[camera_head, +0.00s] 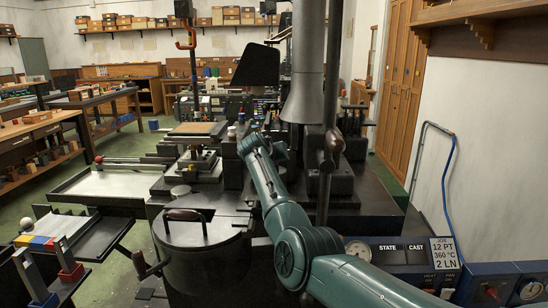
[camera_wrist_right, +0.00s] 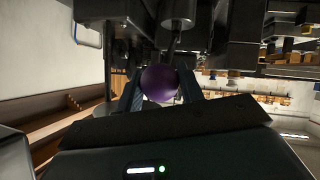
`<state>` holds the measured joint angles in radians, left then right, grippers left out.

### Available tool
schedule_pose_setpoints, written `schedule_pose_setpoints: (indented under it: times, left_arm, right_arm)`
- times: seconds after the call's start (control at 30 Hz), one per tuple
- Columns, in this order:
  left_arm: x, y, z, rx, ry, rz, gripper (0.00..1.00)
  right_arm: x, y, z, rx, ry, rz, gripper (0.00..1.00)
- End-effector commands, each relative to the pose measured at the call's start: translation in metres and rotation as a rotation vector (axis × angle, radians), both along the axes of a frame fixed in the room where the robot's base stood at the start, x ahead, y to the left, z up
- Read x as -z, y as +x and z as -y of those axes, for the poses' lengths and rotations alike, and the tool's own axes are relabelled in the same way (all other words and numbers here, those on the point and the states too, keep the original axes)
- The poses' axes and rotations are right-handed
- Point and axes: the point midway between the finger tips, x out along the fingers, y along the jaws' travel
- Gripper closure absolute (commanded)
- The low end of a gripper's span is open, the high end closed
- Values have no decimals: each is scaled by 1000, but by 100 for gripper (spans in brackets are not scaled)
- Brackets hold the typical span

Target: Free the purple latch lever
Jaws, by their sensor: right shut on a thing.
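The purple round knob of the latch lever (camera_wrist_right: 159,84) shows in the middle of the right wrist view. My right gripper (camera_wrist_right: 159,76) is shut on it, with one dark finger on each side of the knob. The rest of the lever is hidden behind the knob and in the dark machinery. In the head view my green right arm reaches from the bottom right to the middle of the casting machine (camera_head: 340,180). There the gripper's fingers and the purple knob cannot be made out. My left gripper is in neither view.
A dark round pot with a handled lid (camera_head: 200,231) stands in front of the machine. A control panel (camera_head: 400,252) with gauges lies at the lower right. A tray (camera_head: 110,182) and a stand with coloured blocks (camera_head: 38,242) are at the left. Tall posts and a grey pipe (camera_head: 306,70) rise near my arm.

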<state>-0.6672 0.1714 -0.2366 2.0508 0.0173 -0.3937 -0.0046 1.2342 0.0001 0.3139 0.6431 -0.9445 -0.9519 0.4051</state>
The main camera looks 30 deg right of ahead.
Motion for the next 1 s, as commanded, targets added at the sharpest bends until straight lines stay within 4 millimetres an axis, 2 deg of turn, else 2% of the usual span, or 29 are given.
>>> schedule_pose_setpoints:
  times: [0.03,0.1,0.87,0.9,1.0]
  left_arm:
    - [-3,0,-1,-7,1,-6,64]
    - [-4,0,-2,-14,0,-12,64]
    - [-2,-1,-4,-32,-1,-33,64]
    - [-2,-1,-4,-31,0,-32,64]
    - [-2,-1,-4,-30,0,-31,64]
  right_arm:
    - [-9,1,3,1,3,-7,100]
    - [-11,2,3,1,13,-20,100]
    - [-19,7,6,0,34,-51,100]
    - [-19,7,6,-1,34,-50,60]
    - [-18,6,5,0,35,-52,52]
